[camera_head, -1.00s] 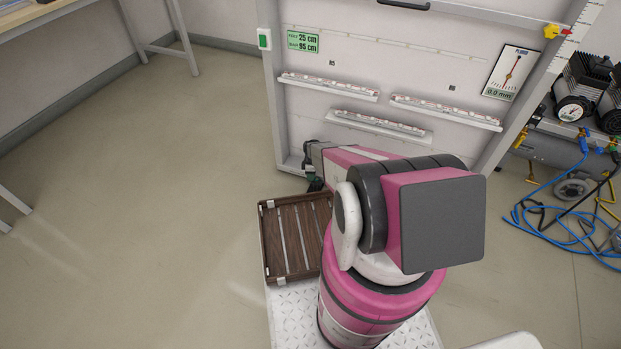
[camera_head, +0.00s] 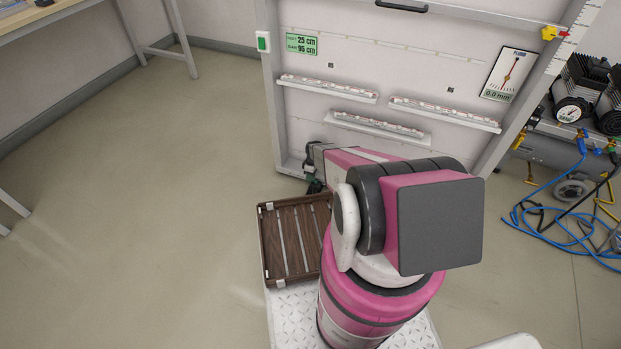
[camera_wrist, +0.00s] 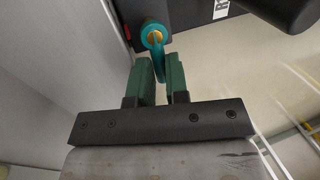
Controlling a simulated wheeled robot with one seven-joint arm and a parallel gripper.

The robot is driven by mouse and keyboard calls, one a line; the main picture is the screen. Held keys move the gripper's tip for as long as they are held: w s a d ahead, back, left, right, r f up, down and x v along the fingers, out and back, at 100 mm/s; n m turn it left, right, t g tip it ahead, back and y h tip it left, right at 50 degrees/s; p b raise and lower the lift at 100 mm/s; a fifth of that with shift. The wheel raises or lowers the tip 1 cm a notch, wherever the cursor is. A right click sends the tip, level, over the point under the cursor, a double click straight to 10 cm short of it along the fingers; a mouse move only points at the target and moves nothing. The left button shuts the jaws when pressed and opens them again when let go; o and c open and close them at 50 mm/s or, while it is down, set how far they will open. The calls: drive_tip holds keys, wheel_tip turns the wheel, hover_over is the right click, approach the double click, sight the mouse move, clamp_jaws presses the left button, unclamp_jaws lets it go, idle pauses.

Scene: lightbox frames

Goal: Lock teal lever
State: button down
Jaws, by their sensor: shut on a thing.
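The teal lever (camera_wrist: 162,66) is in the upper middle of the wrist view. Its round pivot end has a brass-coloured centre and sits against a dark box. Its arm runs down between the two green fingers of my gripper (camera_wrist: 160,77), which is shut on it. In the head view the lever is hidden. Only a dark green bit of my gripper (camera_head: 314,184) shows there, low by the bottom left corner of the large white frame panel (camera_head: 390,75).
A slatted brown tray (camera_head: 264,240) is beside my arm's base. The panel carries several ledges (camera_head: 375,129) and a gauge card (camera_head: 509,74). A compressor (camera_head: 582,90) and loose blue hoses (camera_head: 550,225) are at right. The floor at left is open.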

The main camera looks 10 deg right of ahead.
drive_tip(key=c, duration=1.1)
unclamp_jaws()
drive_tip(key=shift+w, duration=0.15)
drive_tip(key=shift+n, duration=0.3)
